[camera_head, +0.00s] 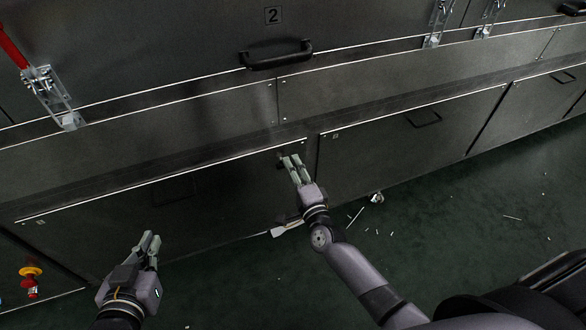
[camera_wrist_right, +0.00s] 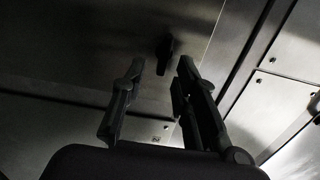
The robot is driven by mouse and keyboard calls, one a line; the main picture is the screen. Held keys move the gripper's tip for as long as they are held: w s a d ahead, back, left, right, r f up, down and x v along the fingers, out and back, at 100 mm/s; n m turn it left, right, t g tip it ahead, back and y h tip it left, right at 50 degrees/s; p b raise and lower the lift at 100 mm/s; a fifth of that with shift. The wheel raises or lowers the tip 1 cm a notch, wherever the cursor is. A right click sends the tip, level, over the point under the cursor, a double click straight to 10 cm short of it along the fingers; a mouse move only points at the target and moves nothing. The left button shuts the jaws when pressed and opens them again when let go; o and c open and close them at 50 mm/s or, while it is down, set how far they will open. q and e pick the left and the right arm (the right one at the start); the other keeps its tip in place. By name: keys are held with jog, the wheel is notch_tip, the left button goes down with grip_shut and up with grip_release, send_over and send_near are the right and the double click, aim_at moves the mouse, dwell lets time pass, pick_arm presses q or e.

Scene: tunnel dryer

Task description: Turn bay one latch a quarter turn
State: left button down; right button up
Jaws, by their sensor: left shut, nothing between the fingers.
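A small dark latch (camera_wrist_right: 165,47) sits on a dark metal panel in the right wrist view, just beyond the fingertips and roughly in line with the gap between them. In the head view it is mostly hidden by the fingers, at the upper right corner of the lower left panel (camera_head: 220,205). My right gripper (camera_head: 291,158) is in front of that corner; it also shows in the wrist view (camera_wrist_right: 160,66) with its fingers apart and nothing between them. Contact with the latch is not visible. My left gripper (camera_head: 151,240) is shut and empty, low in front of the same panel.
A black handle (camera_head: 276,54) is on the upper door marked 2. A red-handled toggle clamp (camera_head: 48,95) is at upper left, and further clamps (camera_head: 437,22) at the top right. A red and yellow button (camera_head: 31,272) is at lower left. Pale scraps (camera_head: 363,213) lie on the green floor.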

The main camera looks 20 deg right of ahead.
jog(key=s, duration=1.2)
jog(key=shift+d, duration=0.2)
